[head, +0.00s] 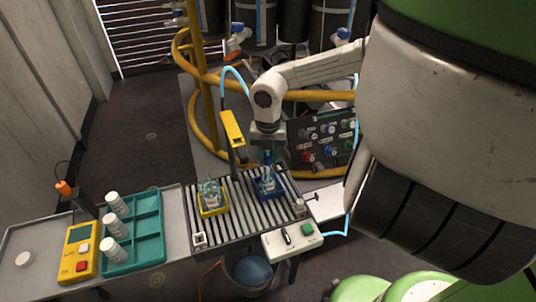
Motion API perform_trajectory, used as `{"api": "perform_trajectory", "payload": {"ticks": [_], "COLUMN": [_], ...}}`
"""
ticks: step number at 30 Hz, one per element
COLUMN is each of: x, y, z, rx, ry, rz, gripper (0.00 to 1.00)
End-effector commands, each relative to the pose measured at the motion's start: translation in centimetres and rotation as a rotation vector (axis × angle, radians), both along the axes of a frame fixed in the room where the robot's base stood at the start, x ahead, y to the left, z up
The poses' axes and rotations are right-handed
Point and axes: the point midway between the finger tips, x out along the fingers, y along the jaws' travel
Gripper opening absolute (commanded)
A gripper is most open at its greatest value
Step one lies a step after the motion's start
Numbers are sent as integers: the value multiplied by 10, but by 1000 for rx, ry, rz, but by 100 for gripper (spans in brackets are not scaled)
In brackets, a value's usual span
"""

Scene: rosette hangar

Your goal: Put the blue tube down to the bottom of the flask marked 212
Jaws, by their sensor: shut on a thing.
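My gripper (268,151) points down over the right flask (268,182), which sits in a blue holder (262,195) on the slatted bench. The jaws are small and dark here; they are shut on what looks like the blue tube, whose held part is mostly hidden. A light blue tube (233,70) arcs up behind the yellow-headed stand and passes behind my arm. A second flask (209,190) stands to the left in a yellow holder (214,211). The flask numbers are too small to read. I cannot tell how deep the tube's end is.
The yellow-headed stand (233,128) rises close left of my gripper. A teal tray (134,256) with white bottles and a yellow meter (78,252) lie at the left. A white control box (292,241) is at the bench front. A yellow rail (195,75) stands behind.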

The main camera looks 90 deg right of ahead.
Motion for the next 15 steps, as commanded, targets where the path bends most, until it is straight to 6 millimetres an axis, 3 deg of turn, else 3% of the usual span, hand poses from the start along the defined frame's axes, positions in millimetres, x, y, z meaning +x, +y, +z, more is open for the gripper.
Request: {"api": "perform_trajectory", "payload": {"ticks": [1, 2, 3, 10, 15], "x": [0, 0, 0, 0, 0], "y": [0, 0, 0, 0, 0], "z": [0, 0, 0, 0, 0], "rx": [0, 0, 0, 0, 0], "ry": [0, 0, 0, 0, 0], "rz": [0, 0, 0, 0, 0], "gripper": [3, 30, 34, 56, 57]}}
